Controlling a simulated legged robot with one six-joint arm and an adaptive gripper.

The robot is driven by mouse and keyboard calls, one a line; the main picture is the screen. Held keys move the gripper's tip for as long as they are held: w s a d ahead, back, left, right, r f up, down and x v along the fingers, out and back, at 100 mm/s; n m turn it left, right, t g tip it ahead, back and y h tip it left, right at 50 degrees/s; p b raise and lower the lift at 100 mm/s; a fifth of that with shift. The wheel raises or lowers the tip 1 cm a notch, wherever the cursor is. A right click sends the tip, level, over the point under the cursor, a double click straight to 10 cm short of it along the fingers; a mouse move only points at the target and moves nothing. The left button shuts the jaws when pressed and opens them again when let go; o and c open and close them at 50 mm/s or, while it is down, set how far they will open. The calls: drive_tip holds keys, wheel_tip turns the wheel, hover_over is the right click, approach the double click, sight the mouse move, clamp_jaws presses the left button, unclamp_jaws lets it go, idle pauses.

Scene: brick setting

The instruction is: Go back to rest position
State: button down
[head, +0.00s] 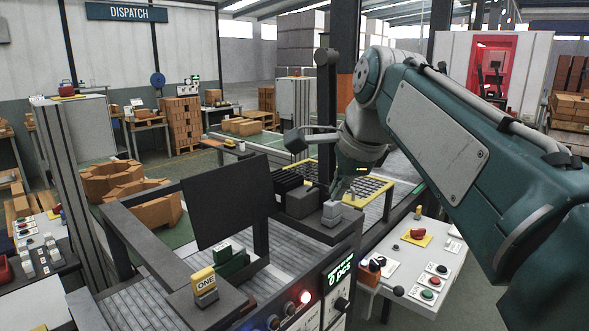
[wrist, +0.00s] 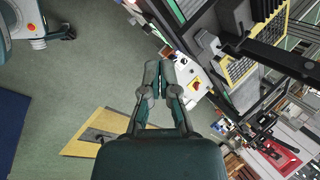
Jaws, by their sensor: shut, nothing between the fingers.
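My gripper (wrist: 160,72) shows in the middle of the wrist view, its two fingers drawn together with nothing between them. Below the fingers in that view is green floor, and the white control table lies beyond the tips. In the head view my teal arm reaches in from the right and bends down over the conveyor machine (head: 330,232). The gripper end there is small and partly hidden by the arm, near the yellow-edged grid tray (head: 378,186). No object is in my grip.
A white control table (head: 440,262) with red and green buttons stands right of the machine. A dark screen panel (head: 226,205) and a yellow block marked ONE (head: 203,279) are at the front left. Brick stacks (head: 182,125) stand behind. Open floor shows in the wrist view.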

drive_tip(key=s+d+f+n+h, duration=0.1)
drive_tip(key=s+d+f+n, duration=0.3)
drive_tip(key=s+f+n, duration=0.3)
drive_tip(key=s+d+f+n+h, duration=0.1)
drive_tip(key=s+d+f+n, duration=0.3)
drive_tip(key=s+f+n, duration=0.4)
drive_tip(key=s+f, duration=0.5)
drive_tip(key=f, duration=0.3)
drive_tip(key=shift+s+d+t, duration=0.15)
drive_tip(key=shift+d+t, duration=0.2)
drive_tip(key=shift+t, duration=0.05)
